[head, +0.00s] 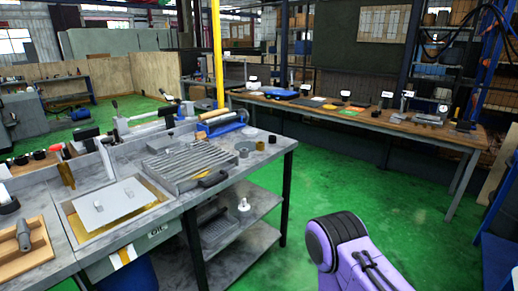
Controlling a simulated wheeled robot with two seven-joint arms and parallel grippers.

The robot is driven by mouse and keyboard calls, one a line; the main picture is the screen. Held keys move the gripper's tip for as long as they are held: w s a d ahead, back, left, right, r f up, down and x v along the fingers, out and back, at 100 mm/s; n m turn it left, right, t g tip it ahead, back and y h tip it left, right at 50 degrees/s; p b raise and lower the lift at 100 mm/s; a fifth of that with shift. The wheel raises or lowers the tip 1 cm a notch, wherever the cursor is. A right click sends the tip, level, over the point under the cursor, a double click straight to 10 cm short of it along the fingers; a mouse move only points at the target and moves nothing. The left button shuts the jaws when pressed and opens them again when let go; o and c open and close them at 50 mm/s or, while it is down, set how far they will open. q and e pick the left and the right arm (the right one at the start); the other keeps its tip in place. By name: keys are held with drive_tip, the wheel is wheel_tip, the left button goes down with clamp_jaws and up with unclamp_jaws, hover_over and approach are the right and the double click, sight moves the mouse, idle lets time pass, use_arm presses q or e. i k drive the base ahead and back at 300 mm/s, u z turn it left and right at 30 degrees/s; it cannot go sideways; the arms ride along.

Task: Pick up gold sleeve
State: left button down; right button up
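No gripper shows in the head view. Only a purple and black link of my arm is in view at the bottom right, apart from the bench.
A ribbed grey block (190,163) and a grey lidded tray (107,203) sit on the bench. A wooden tray (32,262) is at the lower left. A long table (390,122) runs along the back. Green floor (325,185) is clear between them.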

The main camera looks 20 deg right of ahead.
sight(260, 146)
drive_tip(key=z, duration=0.5)
drive_tip(key=k, duration=0.65)
drive_tip(key=z, duration=0.9)
drive_tip(key=i, duration=2.5)
drive_tip(key=u, duration=0.6)
